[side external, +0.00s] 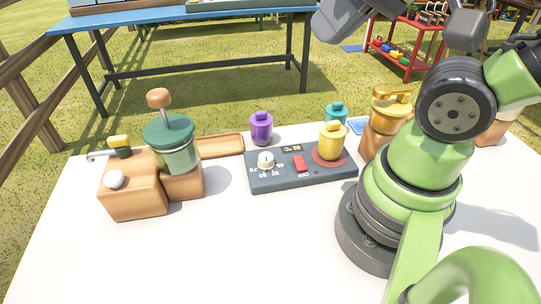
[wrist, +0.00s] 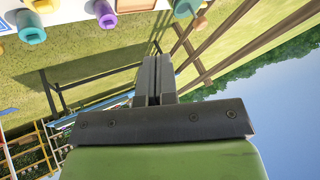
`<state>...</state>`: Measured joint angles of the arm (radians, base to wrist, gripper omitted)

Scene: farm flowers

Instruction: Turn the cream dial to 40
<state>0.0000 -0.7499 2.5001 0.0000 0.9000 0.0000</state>
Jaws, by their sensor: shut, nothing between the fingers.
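The cream dial (side external: 265,159) sits on the left part of a dark grey control panel (side external: 320,177) on the white table. White number marks ring the dial, but they are too small for me to read its setting surely. My gripper (wrist: 155,62) shows in the wrist view with its two dark fingers together and nothing between them. It is well away from the dial, raised and facing out past the table. In the side view my arm stands right of the panel, and the fingertips cannot be made out.
The panel also bears a red switch (side external: 299,163) and a yellow canister (side external: 332,142) on a reddish disc. Purple (side external: 261,128) and teal (side external: 336,112) canisters stand behind it. A green grinder-like pot (side external: 172,147) and wooden blocks (side external: 134,192) stand left. The front table is clear.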

